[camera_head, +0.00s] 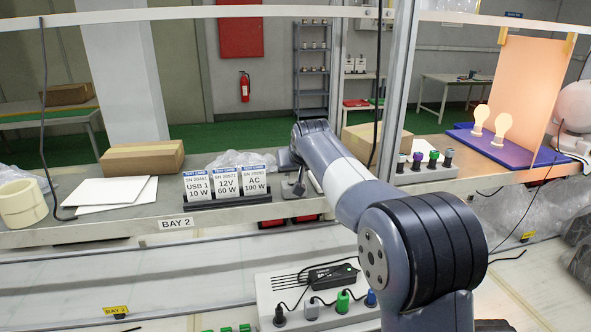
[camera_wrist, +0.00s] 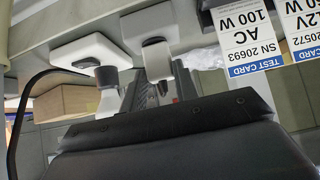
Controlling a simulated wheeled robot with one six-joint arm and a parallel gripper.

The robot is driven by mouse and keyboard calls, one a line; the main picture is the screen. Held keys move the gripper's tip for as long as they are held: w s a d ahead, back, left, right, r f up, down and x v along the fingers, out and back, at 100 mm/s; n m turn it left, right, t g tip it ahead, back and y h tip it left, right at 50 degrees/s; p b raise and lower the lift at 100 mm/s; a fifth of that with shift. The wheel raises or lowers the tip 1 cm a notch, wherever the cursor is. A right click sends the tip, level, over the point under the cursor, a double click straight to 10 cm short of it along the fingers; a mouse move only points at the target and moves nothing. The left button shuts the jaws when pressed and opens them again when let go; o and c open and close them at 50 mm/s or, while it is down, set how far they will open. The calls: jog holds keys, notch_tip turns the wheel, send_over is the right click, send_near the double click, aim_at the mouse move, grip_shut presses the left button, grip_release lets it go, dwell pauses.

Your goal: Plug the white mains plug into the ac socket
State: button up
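My gripper (camera_wrist: 122,50) shows in the wrist view as two pale-tipped fingers set apart, with nothing visible between them. In the head view my arm reaches over the shelf, and its end is beside the test cards, partly hidden by the arm. A pale grey plug (camera_head: 312,309) sits on the white slotted unit (camera_head: 264,290) on the lower bench, between a black plug (camera_head: 279,316) and a green plug (camera_head: 343,302). I cannot tell whether the pale one is the white mains plug. No ac socket can be made out.
A card marked AC 100 W (camera_head: 255,183) stands right of the USB and 12V cards; it also shows in the wrist view (camera_wrist: 245,38). A strip (camera_head: 430,176) with several plugs and two glowing bulbs (camera_head: 481,118) are at right. A cord (camera_wrist: 20,115) hangs near the fingers.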

jog(key=o, duration=0.5)
jog(key=shift+s, duration=0.1)
jog(key=b+v, duration=0.2)
jog(key=v, duration=0.8)
jog(key=shift+s+d+r, duration=0.1)
jog(key=shift+s+r, duration=0.1)
jog(key=shift+r, duration=0.05)
jog(key=p+x, duration=0.2)
jog(key=x, duration=0.8)
jog(key=shift+w+f, duration=0.2)
jog(key=shift+w, duration=0.15)
jog(key=shift+s+r, duration=0.1)
jog(key=shift+s, duration=0.05)
